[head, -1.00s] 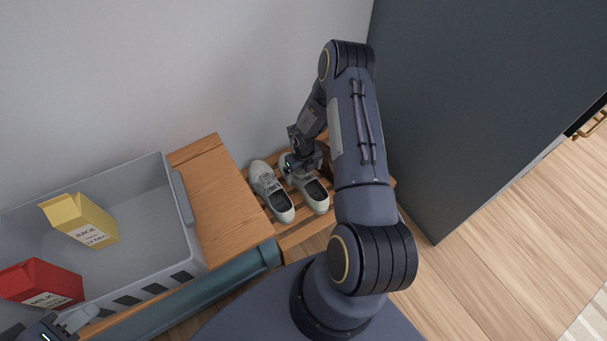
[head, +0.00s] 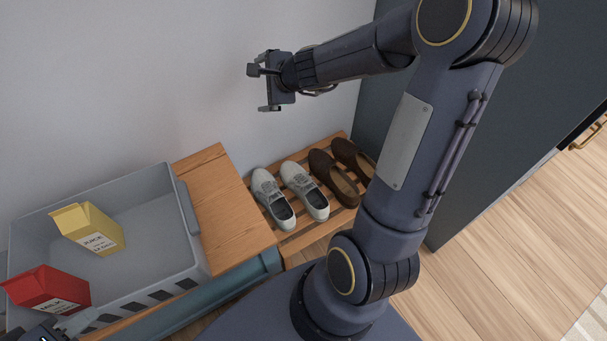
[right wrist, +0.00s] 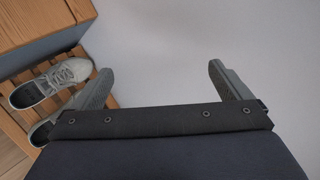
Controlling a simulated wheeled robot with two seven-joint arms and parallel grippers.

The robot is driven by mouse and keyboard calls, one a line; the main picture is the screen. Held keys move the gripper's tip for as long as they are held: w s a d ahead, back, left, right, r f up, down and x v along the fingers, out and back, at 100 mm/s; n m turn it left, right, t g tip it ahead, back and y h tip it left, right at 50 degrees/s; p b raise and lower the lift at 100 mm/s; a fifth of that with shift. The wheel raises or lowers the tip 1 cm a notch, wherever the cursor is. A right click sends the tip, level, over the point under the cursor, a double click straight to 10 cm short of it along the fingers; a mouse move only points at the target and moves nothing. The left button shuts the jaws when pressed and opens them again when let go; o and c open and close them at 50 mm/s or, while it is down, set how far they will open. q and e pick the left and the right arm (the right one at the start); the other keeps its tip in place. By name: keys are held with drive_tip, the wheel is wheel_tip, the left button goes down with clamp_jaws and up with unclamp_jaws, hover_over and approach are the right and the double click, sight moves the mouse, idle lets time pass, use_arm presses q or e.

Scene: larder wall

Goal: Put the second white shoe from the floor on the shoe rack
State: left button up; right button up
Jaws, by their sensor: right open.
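Two white shoes stand side by side on the slatted wooden shoe rack (head: 288,244). The left white shoe (head: 268,190) is nearest the cabinet, and the second white shoe (head: 303,182) is just right of it. Both also show in the right wrist view, the left one (right wrist: 60,76) more fully than the other (right wrist: 41,131), which is partly covered by my gripper. My right gripper (head: 257,89) is open and empty, raised in front of the wall above the rack. My left gripper (head: 62,329) is only partly visible at the bottom left corner; its fingertips are unclear.
Two brown shoes (head: 332,178) stand right of the white ones, the far one partly behind my arm. A dark cabinet stands right.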

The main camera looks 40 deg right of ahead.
drive_tip(key=s+a+r+n+g+y, duration=0.1)
drive_tip(key=s+a+r+n+y, duration=0.1)
drive_tip(key=s+a+r+n, duration=0.4)
drive_tip(key=s+a+r+n+y, duration=0.2)
drive_tip(key=s+a+r+n, duration=0.25)
drive_tip(key=s+n, duration=0.35)
drive_tip(key=s+f+n+g+h, duration=0.1)
drive_tip(key=s+f+n+g, duration=0.15)
drive_tip(key=s, duration=0.55)
drive_tip(key=s+f+n+g+h, duration=0.1)
drive_tip(key=s+f+n, duration=0.25)
drive_tip(key=s, duration=0.35)
wheel_tip(320, 180, up, 26)
drive_tip(key=p, duration=2.6)
drive_tip(key=shift+n, duration=0.3)
drive_tip(key=shift+s+a, duration=0.1)
